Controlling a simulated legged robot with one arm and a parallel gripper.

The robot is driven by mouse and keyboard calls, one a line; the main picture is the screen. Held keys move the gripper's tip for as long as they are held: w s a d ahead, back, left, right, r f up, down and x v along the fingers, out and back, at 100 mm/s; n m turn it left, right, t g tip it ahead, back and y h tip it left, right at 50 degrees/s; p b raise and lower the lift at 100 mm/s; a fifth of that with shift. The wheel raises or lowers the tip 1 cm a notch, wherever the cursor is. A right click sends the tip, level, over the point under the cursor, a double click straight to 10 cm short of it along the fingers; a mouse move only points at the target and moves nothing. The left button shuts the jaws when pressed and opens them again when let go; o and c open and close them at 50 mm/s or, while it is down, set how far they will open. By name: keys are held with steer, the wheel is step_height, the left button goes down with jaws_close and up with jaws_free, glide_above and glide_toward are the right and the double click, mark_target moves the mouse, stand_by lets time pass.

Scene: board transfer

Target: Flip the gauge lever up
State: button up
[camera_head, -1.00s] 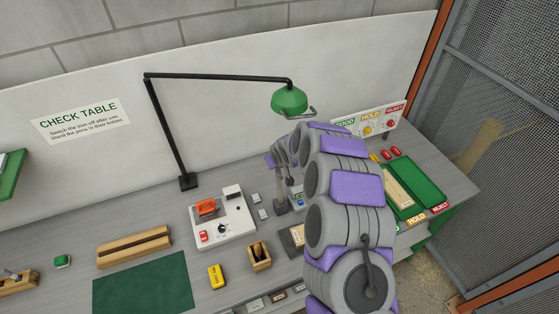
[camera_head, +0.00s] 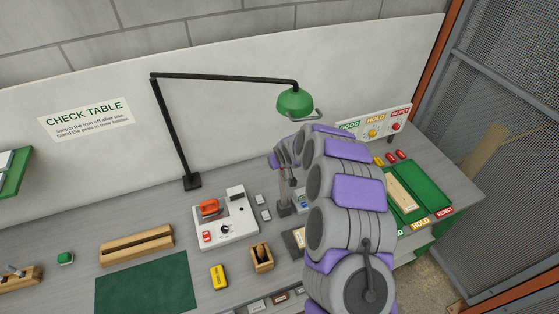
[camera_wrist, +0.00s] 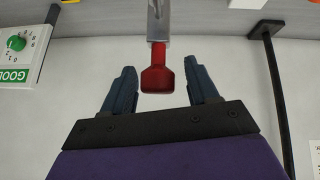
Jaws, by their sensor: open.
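The gauge lever shows in the wrist view as a red handle (camera_wrist: 157,80) on a grey metal bar (camera_wrist: 157,18). My gripper (camera_wrist: 160,66) is open, with one dark finger on each side of the red handle. Gaps show between the handle and both fingers, so neither seems to touch it. In the head view a grey stand (camera_head: 284,207), apparently the gauge's, rises from the table beside my arm. My arm hides the lever and most of my gripper there.
A white box (camera_head: 237,228) with an orange part stands left of the stand, near a wooden block (camera_head: 262,259). A black lamp with a green shade (camera_head: 296,103) hangs above. Green trays (camera_head: 437,199) and a knob panel (camera_head: 398,116) are on the right.

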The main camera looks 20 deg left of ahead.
steer(key=shift+d+r, duration=0.1)
steer(key=shift+d, duration=0.05)
steer(key=shift+s+d+r, duration=0.25)
steer(key=shift+s+r, duration=0.05)
steer(key=shift+r, duration=0.15)
steer(key=b+v, duration=0.3)
steer(key=v, duration=1.2)
steer(key=shift+s+r, duration=0.25)
steer(key=shift+r, duration=0.1)
steer(key=s+d+f+m+g+h+b, duration=0.25)
steer(key=s+d+b, duration=0.45)
steer(key=s+d, duration=0.35)
steer(key=s+d+f+m+g+h+b, duration=0.15)
steer(key=s+d+f+b, duration=0.35)
steer(key=s+d, duration=0.5)
steer(key=s+d+f+m+g+b, duration=0.1)
steer(key=s+d+f+b, duration=0.1)
steer(key=s, duration=0.5)
steer(key=s+d+f+m+g+b, duration=0.1)
steer(key=s+d+f+m+b, duration=0.1)
steer(key=s+b, duration=0.2)
steer(key=s+d+f+m+g+b, duration=0.1)
steer(key=s+d+f+g+b, duration=0.1)
steer(key=s, duration=0.8)
steer(key=shift+d+f+m+b, duration=0.4)
steer(key=shift+d+f+b, duration=0.15)
steer(key=shift+b, duration=0.35)
